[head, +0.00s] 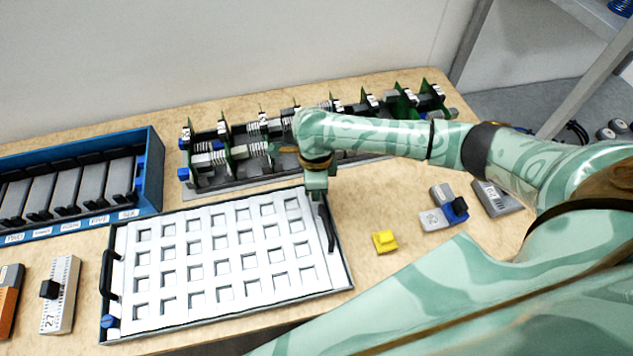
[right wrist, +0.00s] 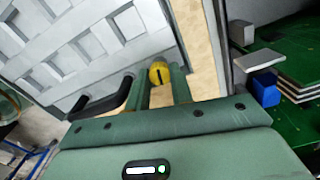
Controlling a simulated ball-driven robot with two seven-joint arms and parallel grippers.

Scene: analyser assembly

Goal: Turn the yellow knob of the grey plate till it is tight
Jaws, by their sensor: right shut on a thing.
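The grey plate (head: 205,308) with rows of square holes lies in the middle front of the table, inside a dark frame with a black handle at each short side. It also shows in the right wrist view (right wrist: 70,28). My right gripper (head: 317,194) is at the plate's far right corner. In the right wrist view its two fingers are shut on the yellow knob (right wrist: 159,72), a round knob with a dark slot. In the head view the knob is hidden by the gripper. My left gripper is not in view.
A long rack of green circuit boards (head: 225,178) stands just behind the plate. A blue tray of labelled modules (head: 153,170) is at the left. A blue knob (head: 110,321) is at the plate's near left corner. A loose yellow block (head: 384,241) and grey modules lie to the right.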

